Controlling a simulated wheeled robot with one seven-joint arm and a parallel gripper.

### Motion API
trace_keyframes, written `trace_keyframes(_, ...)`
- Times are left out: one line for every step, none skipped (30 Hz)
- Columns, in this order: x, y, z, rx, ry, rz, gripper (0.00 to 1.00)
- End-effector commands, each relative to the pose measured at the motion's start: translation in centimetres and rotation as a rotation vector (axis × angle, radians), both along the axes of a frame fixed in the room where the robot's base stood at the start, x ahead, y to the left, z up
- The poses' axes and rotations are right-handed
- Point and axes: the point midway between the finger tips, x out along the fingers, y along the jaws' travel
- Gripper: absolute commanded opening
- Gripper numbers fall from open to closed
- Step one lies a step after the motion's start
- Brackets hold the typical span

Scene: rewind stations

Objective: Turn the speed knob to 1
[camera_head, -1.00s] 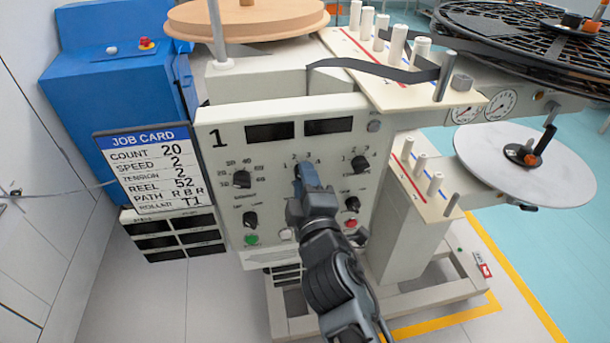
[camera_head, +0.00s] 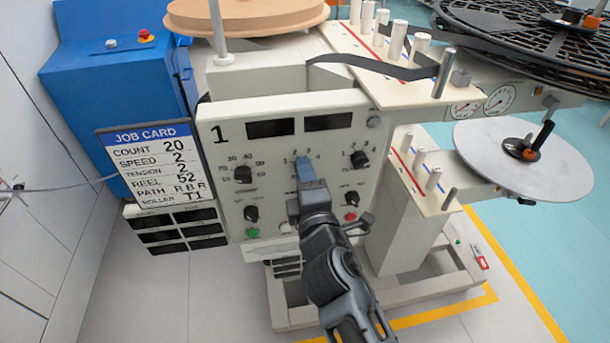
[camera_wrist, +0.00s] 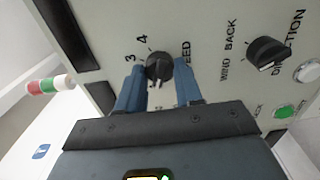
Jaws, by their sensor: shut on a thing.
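The dark round speed knob (camera_wrist: 159,66) is on the pale control panel (camera_head: 222,205) of station 1. In the wrist view my gripper (camera_wrist: 160,70) has one blue-grey finger on each side of the knob, shut on it. The 3 and 4 marks show beside the knob; part of the SPEED label shows at its other side. The lower marks are hidden there, and I cannot tell the pointer's setting surely. In the head view my gripper (camera_head: 306,172) covers the knob below the scale. The job card (camera_head: 152,165) reads speed 2.
Other black knobs stand close by: one at left (camera_head: 243,175), one at right (camera_head: 360,160), and lower ones (camera_head: 251,213) and (camera_head: 351,198). A green button (camera_head: 252,232) and a red button (camera_head: 350,216) are below. Guide posts and reels are at right.

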Motion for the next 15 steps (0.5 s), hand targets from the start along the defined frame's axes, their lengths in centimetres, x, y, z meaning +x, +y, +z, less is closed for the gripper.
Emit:
trace_keyframes(-0.09, 0.12, -0.14, -0.002, 0.001, 0.002, 0.05)
trace_keyframes(-0.09, 0.12, -0.14, -0.002, 0.002, 0.002, 0.05)
trace_keyframes(-0.09, 0.12, -0.14, -0.002, 0.002, 0.002, 0.39)
trace_keyframes(-0.09, 0.12, -0.14, -0.002, 0.002, 0.002, 0.42)
trace_keyframes(-0.08, 0.11, -0.13, -0.002, 0.002, 0.002, 0.45)
trace_keyframes(-0.08, 0.09, -0.12, -0.002, 0.002, 0.002, 0.49)
trace_keyframes(-0.07, 0.08, -0.11, -0.002, 0.002, 0.002, 0.51)
trace_keyframes(-0.06, 0.07, -0.10, 0.000, 0.001, 0.001, 0.54)
trace_keyframes(-0.05, 0.07, -0.09, 0.000, 0.001, 0.001, 0.58)
trace_keyframes(-0.05, 0.06, -0.07, 0.000, 0.001, 0.001, 0.61)
trace_keyframes(-0.04, 0.05, -0.07, 0.000, 0.001, 0.001, 0.61)
trace_keyframes(-0.03, 0.04, -0.06, 0.000, 0.001, 0.001, 0.61)
trace_keyframes(-0.03, 0.04, -0.05, 0.000, 0.001, 0.001, 0.61)
trace_keyframes(-0.03, 0.03, -0.05, 0.000, 0.001, 0.001, 0.61)
trace_keyframes(-0.03, 0.03, -0.04, 0.000, 0.001, 0.000, 0.61)
